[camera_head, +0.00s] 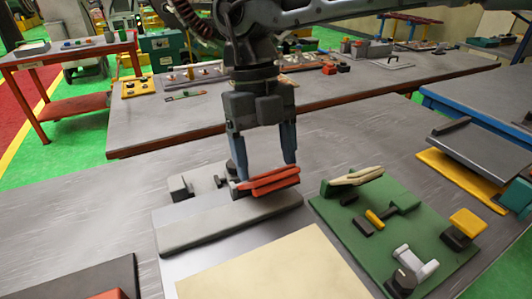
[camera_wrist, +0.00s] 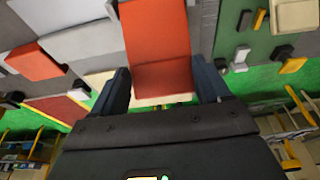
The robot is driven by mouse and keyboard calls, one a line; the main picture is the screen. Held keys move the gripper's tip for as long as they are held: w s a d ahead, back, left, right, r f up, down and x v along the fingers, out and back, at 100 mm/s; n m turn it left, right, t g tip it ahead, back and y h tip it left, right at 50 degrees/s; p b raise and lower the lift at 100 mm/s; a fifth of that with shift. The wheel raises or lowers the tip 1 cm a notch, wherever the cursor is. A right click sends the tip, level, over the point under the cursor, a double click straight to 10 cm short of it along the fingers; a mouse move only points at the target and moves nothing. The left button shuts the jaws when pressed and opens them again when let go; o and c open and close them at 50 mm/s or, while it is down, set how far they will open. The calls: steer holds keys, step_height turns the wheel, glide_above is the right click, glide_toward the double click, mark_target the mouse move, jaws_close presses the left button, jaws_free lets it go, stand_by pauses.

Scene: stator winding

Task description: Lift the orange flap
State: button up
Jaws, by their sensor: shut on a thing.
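The orange flap (camera_head: 272,181) sits at the back end of a grey fixture on the near table. In the wrist view the orange flap (camera_wrist: 157,45) is a flat orange-red plate reaching in between the two fingers. My gripper (camera_head: 265,170) comes down from above, with one finger on each side of the flap. In the wrist view my gripper (camera_wrist: 163,92) has its blue-grey fingers spread about the flap's width and closed on it. The flap appears slightly raised and tilted in the head view. Its hinge side is hard to make out.
A grey bar (camera_head: 230,222) lies in front of the flap, with a beige panel (camera_head: 275,270) nearer. A green board (camera_head: 350,225) with small parts, including a yellow block (camera_head: 468,222), stands to the right. The table left of the fixture is mostly clear.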

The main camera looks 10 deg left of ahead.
steer(key=shift+w+f, duration=0.1)
steer(key=shift+w, duration=0.05)
steer(key=o, duration=1.5)
steer(key=shift+c, duration=0.2)
steer(key=b+v, duration=0.1)
steer(key=v, duration=0.6)
steer(key=shift+a+r, duration=0.15)
steer(key=shift+r, duration=0.15)
steer(key=shift+w, duration=0.1)
